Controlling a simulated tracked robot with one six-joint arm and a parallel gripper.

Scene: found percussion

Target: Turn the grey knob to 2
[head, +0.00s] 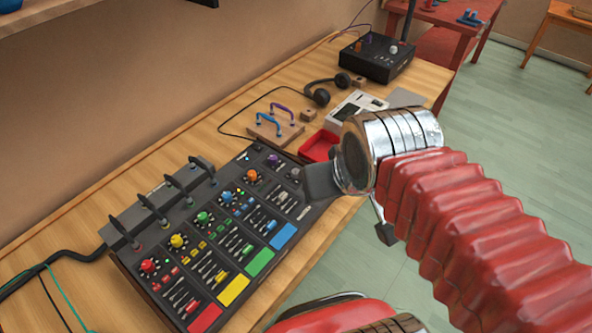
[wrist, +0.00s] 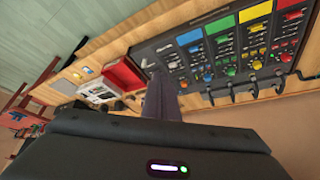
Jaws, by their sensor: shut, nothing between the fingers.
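A black control panel (head: 190,285) with coloured knobs and pads lies on the wooden bench. A small light-grey knob (head: 295,173) seems to sit near its right end, close to my gripper. In the wrist view a pale grey piece (wrist: 147,63) shows at the panel's end, just beyond the fingertips; I cannot tell whether it is the same knob. My gripper (head: 320,183) is shut and empty, over the panel's right edge; its dark fingers also show in the wrist view (wrist: 160,98). The scale marks and the knob's setting are too small to read.
A red tray (head: 318,147), a board with blue and purple handles (head: 275,130) and headphones (head: 325,90) lie beyond the panel. A black box (head: 377,60) with a pale knob (head: 393,48) stands at the far end. Upright black handles (head: 150,207) line the panel's back.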

